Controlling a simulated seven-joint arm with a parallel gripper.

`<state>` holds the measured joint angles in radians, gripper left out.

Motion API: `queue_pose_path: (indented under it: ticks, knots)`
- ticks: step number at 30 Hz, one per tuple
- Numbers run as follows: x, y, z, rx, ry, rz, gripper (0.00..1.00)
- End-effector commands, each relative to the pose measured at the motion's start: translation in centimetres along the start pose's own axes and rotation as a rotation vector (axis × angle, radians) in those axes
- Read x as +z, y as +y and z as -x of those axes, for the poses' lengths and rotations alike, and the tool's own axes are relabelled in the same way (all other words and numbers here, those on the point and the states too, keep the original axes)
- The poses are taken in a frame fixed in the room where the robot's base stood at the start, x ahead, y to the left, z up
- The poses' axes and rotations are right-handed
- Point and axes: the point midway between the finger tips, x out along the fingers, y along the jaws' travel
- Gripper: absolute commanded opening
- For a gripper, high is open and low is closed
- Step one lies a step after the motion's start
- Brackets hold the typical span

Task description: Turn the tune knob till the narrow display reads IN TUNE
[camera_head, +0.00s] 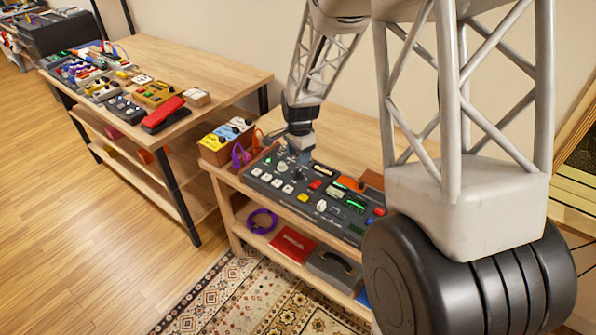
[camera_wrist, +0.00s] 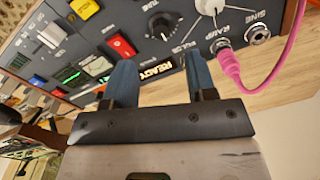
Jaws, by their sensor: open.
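The dark control panel (camera_head: 268,187) lies on a wooden bench and fills the top of the wrist view (camera_wrist: 92,47). My gripper (camera_wrist: 159,62) has two blue fingers, spread apart with nothing held. In the head view my gripper (camera_head: 300,154) hangs over the panel's far left part.
A pink cable (camera_wrist: 229,68) is plugged in beside the RAMP label, near my right finger. Red (camera_wrist: 121,45) and yellow (camera_wrist: 85,8) buttons and a white slider (camera_wrist: 51,36) are left of the knob. A pedal-covered bench (camera_head: 215,75) stands at left.

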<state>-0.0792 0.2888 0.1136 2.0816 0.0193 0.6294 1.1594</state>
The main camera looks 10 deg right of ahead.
Motion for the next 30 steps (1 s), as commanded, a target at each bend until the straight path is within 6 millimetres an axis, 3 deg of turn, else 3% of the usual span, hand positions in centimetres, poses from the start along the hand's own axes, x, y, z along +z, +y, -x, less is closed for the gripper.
queue_pose_path:
  ticks: [17, 30]
  knots:
    - [0.0, -0.1, -0.5, 0.001, 0.000, -0.004, 0.52]
    - [0.0, -0.1, -4.3, 0.003, -0.001, -0.004, 0.52]
